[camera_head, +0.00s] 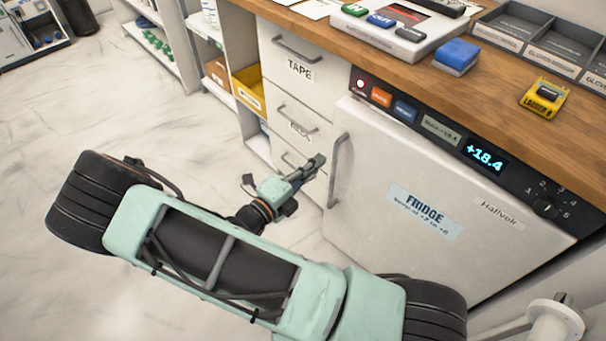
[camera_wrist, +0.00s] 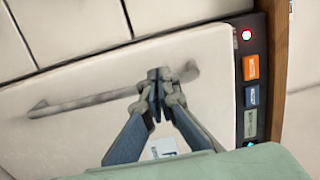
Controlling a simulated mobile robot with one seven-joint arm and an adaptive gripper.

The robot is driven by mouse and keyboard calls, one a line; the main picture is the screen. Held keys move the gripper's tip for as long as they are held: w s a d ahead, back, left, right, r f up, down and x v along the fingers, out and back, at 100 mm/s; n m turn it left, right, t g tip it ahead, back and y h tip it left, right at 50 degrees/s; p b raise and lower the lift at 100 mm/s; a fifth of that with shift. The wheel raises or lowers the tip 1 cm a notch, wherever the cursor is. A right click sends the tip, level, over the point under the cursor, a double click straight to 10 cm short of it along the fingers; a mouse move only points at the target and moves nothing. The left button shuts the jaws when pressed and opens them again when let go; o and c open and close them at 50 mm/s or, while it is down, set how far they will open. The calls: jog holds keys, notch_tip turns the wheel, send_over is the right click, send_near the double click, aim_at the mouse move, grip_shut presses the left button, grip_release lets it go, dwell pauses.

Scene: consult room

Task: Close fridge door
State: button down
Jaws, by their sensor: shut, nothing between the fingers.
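The fridge door (camera_head: 385,175) is a white panel under the counter, with a FRIDGE label and a grey bar handle (camera_head: 338,165) on its left side. It sits close to the cabinet front; I cannot tell whether a small gap remains. My gripper (camera_head: 318,161) is shut and empty, just left of the handle in the head view. In the wrist view my gripper's fingertips (camera_wrist: 161,77) overlap the handle (camera_wrist: 80,104) in front of the door (camera_wrist: 75,140); contact is unclear.
The control panel (camera_head: 440,131) above the door has a lit red light and reads +18.4. Drawers (camera_head: 300,68) labelled TAPE and below stand left of the fridge. The wooden counter (camera_head: 500,85) holds trays and small boxes. Open floor (camera_head: 90,110) lies to the left.

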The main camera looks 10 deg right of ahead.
aim_at(331, 150)
jog(key=x, duration=0.6)
jog(key=shift+w+b, duration=0.15)
jog(key=shift+b, duration=0.25)
